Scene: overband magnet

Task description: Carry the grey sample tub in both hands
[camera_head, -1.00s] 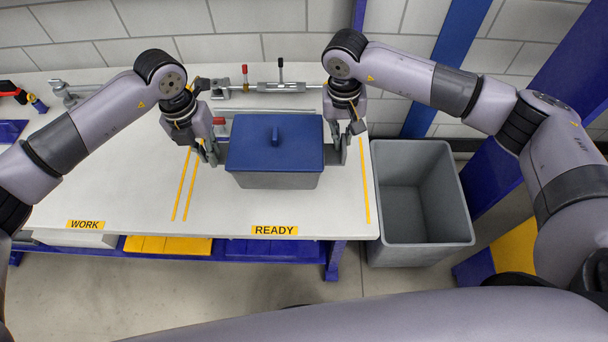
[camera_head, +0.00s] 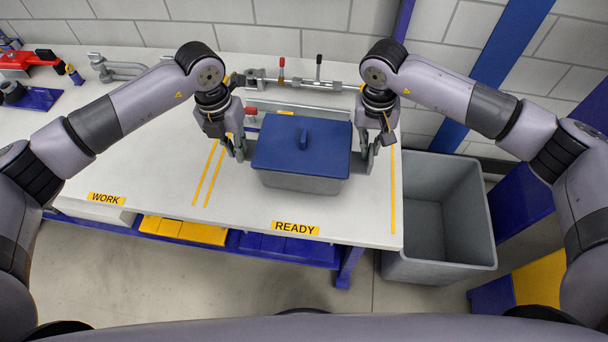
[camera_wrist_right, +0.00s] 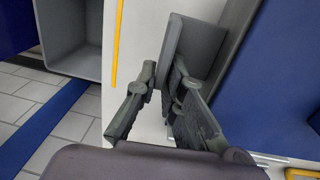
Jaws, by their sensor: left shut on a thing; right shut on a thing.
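The grey sample tub (camera_head: 300,183) with its blue lid (camera_head: 302,146) is between my two grippers over the white bench, behind the READY label. My left gripper (camera_head: 241,152) is shut on the tub's left side. My right gripper (camera_head: 368,158) is shut on its right side. In the right wrist view, my right gripper (camera_wrist_right: 172,80) has its fingers at a grey upright handle plate (camera_wrist_right: 192,48), with the blue lid (camera_wrist_right: 280,75) beside it. The tub looks level. I cannot tell whether its bottom touches the bench.
A large open grey bin (camera_head: 440,264) stands on the floor at the bench's right end. Yellow lines and the READY label (camera_head: 295,228) mark the bench (camera_head: 150,185). A clamp rail with red and black levers (camera_head: 300,84) lies behind the tub.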

